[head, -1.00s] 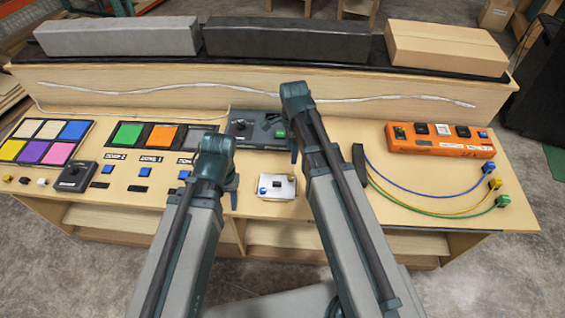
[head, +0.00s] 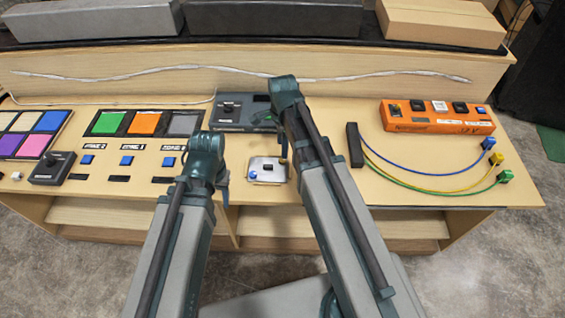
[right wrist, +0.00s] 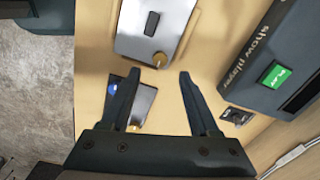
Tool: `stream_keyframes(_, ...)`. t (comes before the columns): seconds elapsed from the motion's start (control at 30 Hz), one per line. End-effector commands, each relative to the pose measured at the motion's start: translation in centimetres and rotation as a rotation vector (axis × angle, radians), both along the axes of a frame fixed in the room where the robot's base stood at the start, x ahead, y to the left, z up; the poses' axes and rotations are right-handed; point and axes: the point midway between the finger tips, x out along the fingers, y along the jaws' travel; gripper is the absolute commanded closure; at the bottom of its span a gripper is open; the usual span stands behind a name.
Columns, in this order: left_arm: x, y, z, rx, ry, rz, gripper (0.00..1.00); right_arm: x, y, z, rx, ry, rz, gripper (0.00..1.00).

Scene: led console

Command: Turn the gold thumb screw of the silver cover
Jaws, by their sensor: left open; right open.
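The silver cover (head: 262,179) lies on the console, a light plate with a dark handle on top. In the right wrist view the cover (right wrist: 178,15) is at the top, with the gold thumb screw (right wrist: 160,59) near its lower edge. My right gripper (right wrist: 158,74) is open and empty, its fingertips just short of the screw, which sits between their lines. In the head view my right gripper (head: 284,152) is mostly hidden by its own arm, beside the cover. My left gripper (head: 223,180) is open, left of the cover and partly hidden by its wrist.
A dark box with a green play button (right wrist: 277,74) stands close to the right gripper. A smaller plate (right wrist: 143,104) with blue and gold parts shows between the fingers. An orange power strip (head: 437,117) and coloured cables (head: 430,172) lie to the right.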

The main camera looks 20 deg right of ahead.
Motion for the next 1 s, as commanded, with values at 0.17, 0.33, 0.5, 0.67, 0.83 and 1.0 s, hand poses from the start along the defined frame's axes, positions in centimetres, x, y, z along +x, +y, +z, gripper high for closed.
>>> stream_keyframes(0.17,0.0,0.0,-3.4,0.000,0.000,0.000,0.50,0.0,0.0,-3.3,0.000,0.000,0.000,0.38)
stream_keyframes(0.33,0.0,0.0,-5.4,0.000,0.000,0.000,0.50,0.0,0.0,-5.4,0.000,0.000,0.000,0.38)
stream_keyframes(0.5,0.0,0.0,-6.1,0.000,0.000,0.000,0.50,0.0,0.0,-6.1,0.000,0.000,0.000,0.38)
stream_keyframes(0.67,0.0,0.0,-6.0,0.000,0.000,0.000,0.50,0.0,0.0,-6.0,0.000,0.000,0.000,0.38)
stream_keyframes(0.83,0.0,0.0,-6.0,0.000,0.000,0.000,0.50,0.0,0.0,-6.0,0.000,0.000,0.000,0.49)
stream_keyframes(1.0,0.0,0.0,-6.0,0.000,0.000,0.000,0.50,0.0,0.0,-6.0,0.000,0.000,0.000,0.80)
